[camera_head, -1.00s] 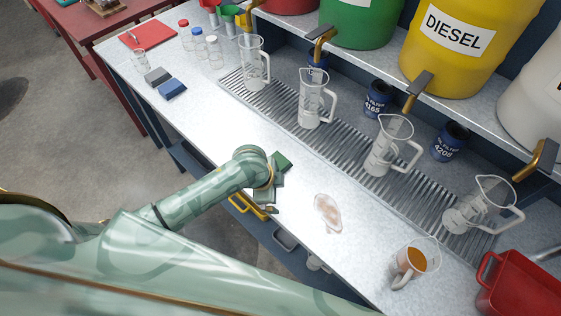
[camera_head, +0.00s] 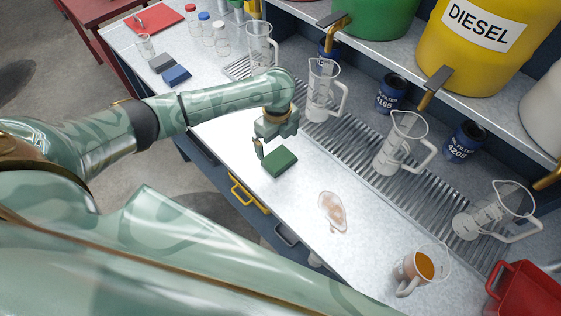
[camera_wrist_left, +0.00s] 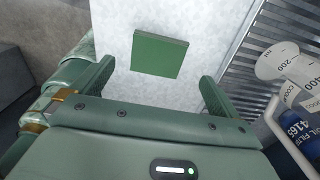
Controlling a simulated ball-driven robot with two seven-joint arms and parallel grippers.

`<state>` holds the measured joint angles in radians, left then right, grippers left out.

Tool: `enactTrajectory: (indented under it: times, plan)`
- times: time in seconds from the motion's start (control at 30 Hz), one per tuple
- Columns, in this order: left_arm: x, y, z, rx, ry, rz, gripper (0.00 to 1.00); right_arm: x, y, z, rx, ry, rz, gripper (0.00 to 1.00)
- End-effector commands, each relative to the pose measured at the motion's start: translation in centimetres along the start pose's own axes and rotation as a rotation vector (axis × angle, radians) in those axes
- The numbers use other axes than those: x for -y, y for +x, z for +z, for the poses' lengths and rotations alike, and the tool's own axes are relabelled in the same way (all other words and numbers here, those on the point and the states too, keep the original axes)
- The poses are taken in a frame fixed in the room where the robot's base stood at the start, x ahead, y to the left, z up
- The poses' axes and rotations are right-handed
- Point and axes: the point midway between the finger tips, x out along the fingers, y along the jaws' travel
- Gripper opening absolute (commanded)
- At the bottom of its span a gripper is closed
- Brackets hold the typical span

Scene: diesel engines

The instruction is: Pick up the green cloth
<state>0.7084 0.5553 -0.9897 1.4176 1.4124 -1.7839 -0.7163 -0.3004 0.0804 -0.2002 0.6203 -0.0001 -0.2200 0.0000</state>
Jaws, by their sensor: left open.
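The green cloth (camera_head: 280,162) is a small folded square lying flat on the metal workbench (camera_head: 300,200), near its front edge. It also shows in the left wrist view (camera_wrist_left: 159,54), ahead of the fingers and apart from them. My left gripper (camera_head: 262,148) is just beside the cloth, toward the back left of it, and above the bench. In the left wrist view its two fingers (camera_wrist_left: 155,90) are spread wide with nothing between them. The right gripper does not show.
Clear measuring jugs (camera_head: 401,144) stand on the drain grating (camera_head: 350,145) behind the cloth. Blue (camera_head: 176,75) and grey (camera_head: 161,62) cloths lie at left. Oil filters (camera_head: 391,93) stand at the back.

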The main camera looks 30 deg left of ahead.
Motion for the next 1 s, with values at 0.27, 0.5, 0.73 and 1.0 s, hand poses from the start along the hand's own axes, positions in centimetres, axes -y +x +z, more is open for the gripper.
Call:
enactTrajectory:
  times: [0.27, 0.5, 0.73, 1.0]
  plan:
    - [0.1, 2.6, -0.1, -0.002, -0.001, -0.002, 1.00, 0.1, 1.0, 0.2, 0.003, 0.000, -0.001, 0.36]
    - [0.0, 6.3, -0.2, -0.001, -0.002, 0.000, 1.00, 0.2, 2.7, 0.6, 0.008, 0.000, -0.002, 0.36]
    - [0.1, 7.5, -0.2, 0.001, 0.000, -0.003, 1.00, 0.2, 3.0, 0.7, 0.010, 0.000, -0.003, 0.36]
    - [0.1, 7.4, -0.2, 0.000, 0.000, -0.003, 0.63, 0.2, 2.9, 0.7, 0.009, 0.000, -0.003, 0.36]
